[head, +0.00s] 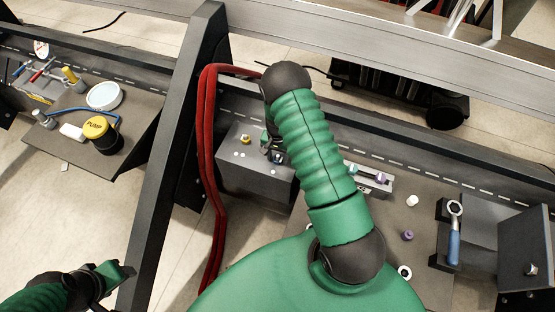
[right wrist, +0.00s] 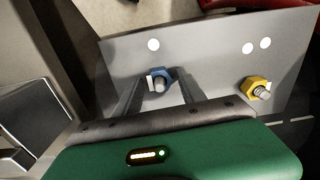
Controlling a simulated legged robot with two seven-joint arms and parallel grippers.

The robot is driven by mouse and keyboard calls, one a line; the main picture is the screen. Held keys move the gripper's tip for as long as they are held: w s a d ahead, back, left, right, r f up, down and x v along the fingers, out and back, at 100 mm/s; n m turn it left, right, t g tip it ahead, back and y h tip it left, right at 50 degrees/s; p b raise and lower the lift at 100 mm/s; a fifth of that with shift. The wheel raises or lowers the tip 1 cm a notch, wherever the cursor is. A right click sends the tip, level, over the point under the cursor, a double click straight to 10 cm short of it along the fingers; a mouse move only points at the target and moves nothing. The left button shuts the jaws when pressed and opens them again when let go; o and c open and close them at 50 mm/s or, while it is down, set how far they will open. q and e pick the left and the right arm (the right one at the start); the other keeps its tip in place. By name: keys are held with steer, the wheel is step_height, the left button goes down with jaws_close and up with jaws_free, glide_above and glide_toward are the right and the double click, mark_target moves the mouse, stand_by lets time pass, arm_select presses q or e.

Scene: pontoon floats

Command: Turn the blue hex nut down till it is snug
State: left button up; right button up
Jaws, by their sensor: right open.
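The blue hex nut (right wrist: 166,73) shows in the right wrist view on a threaded stud that sticks out of a grey block (right wrist: 215,60). My right gripper (right wrist: 160,82) is open, with one finger on each side of the nut. I cannot tell whether either finger touches it. In the head view my right gripper (head: 273,150) is at the right part of the grey block (head: 250,177), and my arm hides much of that spot. My left gripper (head: 118,273) is at the lower left, away from the block; its jaws are unclear.
A yellow nut (right wrist: 257,87) sits on another stud of the block, beside the blue one. Red hoses (head: 207,150) run down left of the block. A dark beam (head: 175,150) stands between the block and the left shelf.

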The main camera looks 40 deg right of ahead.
steer(key=n, duration=0.7)
steer(key=shift+d+n, duration=0.1)
steer(key=shift+n, duration=0.3)
steer(key=n, duration=0.8)
steer(key=shift+n+p, duration=0.3)
steer(key=shift+n, duration=1.1)
steer(key=n+p, duration=0.1)
steer(key=n, duration=0.4)
steer(key=shift+r, duration=0.15)
steer(key=n, duration=0.3)
steer(key=shift+p, duration=0.4)
steer(key=n, duration=0.3)
jaws_close()
steer(key=shift+m, duration=0.4)
jaws_free()
steer(key=shift+m, duration=0.5)
